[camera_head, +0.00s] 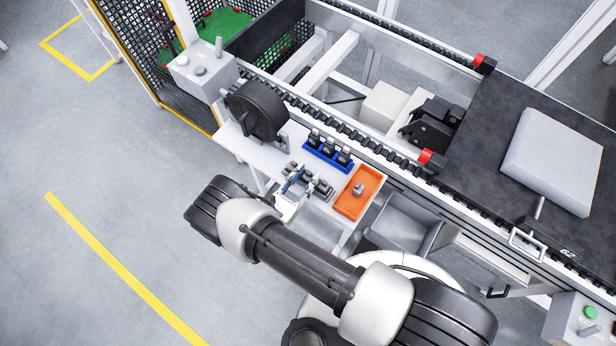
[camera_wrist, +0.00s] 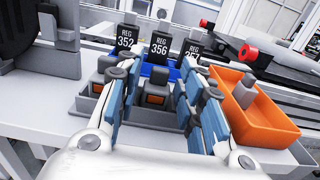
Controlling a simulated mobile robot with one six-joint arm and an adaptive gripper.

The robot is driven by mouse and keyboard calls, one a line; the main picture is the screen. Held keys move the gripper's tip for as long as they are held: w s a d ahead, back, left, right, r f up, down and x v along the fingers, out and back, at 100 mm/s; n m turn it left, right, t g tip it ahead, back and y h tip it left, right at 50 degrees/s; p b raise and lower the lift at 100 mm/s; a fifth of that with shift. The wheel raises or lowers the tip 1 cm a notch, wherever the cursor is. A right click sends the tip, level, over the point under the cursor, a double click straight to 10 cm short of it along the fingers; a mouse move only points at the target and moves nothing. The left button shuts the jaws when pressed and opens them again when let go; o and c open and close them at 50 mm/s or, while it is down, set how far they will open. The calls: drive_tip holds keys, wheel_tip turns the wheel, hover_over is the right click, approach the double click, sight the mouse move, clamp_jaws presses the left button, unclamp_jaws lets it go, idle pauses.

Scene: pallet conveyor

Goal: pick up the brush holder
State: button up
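A dark grey block with an orange face, which I take for the brush holder (camera_wrist: 155,97), stands upright in a low grey rack, seen in the wrist view between my fingers. My gripper (camera_wrist: 158,112) is open, with blue-padded fingers on its left and right. I see space on both sides of the block, and cannot tell if either finger touches it. Similar blocks stand beside it, partly hidden by the fingers. In the head view my gripper (camera_head: 293,183) is small, over the white table's front, beside the grey rack.
Behind is a blue rack (camera_head: 327,158) with black regulators labelled REG. An orange tray (camera_head: 345,209) holding a small grey part (camera_head: 358,189) stands to the right. A large black round unit (camera_head: 257,108) stands at left on the white table (camera_head: 231,140). The conveyor runs behind.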

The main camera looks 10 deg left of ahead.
clamp_jaws()
idle(0.4)
